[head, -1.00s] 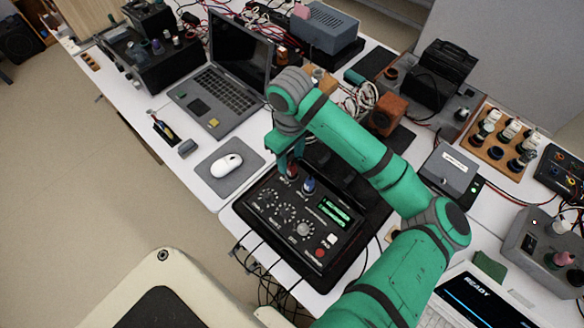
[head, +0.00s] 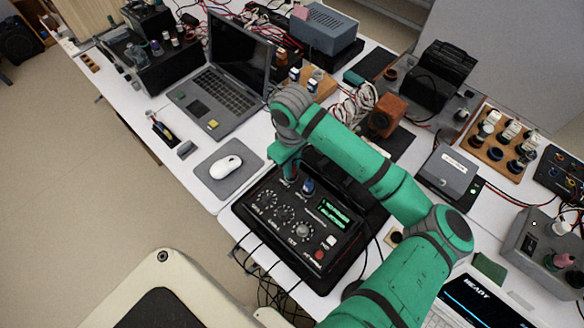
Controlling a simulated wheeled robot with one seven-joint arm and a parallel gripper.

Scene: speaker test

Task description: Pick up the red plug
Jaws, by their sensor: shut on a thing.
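The black control box (head: 270,236) with dials and a small green display lies on the table, at the lower middle of the head view. The red plug (head: 290,181) is at the box's back left corner, mostly hidden by my gripper. My gripper (head: 289,176) points down over that corner and is shut on the red plug, which still appears to be at the box's top. A blue plug (head: 308,186) stands just to the right of my gripper, close to it. The fingertips are small and hard to see in detail.
A white mouse (head: 226,166) on a grey pad lies to the left, with an open laptop (head: 222,92) behind it. An orange-brown block (head: 387,115) and coiled cables are behind my arm. A grey box (head: 450,172) stands to the right. Cables hang at the table's front edge.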

